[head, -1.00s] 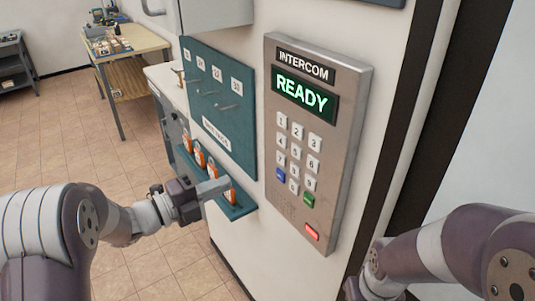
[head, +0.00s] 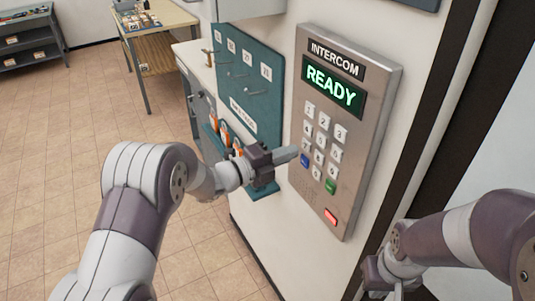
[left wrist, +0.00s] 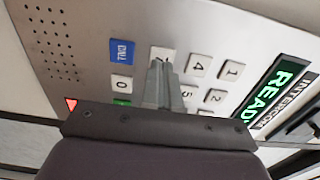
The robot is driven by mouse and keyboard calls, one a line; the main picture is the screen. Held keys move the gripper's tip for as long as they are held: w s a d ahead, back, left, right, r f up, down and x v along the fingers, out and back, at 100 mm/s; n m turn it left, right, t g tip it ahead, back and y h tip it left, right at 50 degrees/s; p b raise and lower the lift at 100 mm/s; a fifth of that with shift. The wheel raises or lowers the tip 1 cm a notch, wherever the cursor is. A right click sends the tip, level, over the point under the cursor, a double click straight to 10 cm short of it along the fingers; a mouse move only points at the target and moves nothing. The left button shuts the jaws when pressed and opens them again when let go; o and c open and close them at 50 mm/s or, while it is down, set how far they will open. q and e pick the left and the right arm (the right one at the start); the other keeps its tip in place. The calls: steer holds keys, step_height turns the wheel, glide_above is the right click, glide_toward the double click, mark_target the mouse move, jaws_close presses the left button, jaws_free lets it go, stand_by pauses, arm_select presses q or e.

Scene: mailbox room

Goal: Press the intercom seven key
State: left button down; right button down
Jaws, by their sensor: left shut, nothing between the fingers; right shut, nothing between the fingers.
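The intercom (head: 352,75) is a grey metal panel on the wall with a green READY display (head: 335,87) and a keypad of white keys. The seven key (head: 306,146) is in the left column, below the four key and above a blue key. My left gripper (head: 294,152) is shut and empty, its fingertips just left of that column. In the left wrist view the fingertips (left wrist: 157,64) overlap the seven key (left wrist: 162,53) and partly hide it; I cannot tell whether they touch it. My right gripper (head: 374,278) is shut, low at the right, away from the panel.
A teal key board (head: 262,100) with hooks and orange-tagged items on its ledge is left of the intercom. The blue key (left wrist: 123,52), zero key (left wrist: 122,84) and four key (left wrist: 198,65) lie close around the fingertips. A dark door frame (head: 440,110) stands at the right.

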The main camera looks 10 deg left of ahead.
mark_target(306, 145)
arm_select(q)
steer(key=shift+x, duration=0.85)
steer(key=shift+d, duration=0.2)
steer(key=shift+w, duration=0.1)
steer(key=shift+w+d+f+b, duration=0.25)
steer(key=shift+d+b, duration=0.2)
steer(key=shift+b, duration=0.55)
steer(key=shift+s+r, duration=0.1)
steer(key=shift+r, duration=0.5)
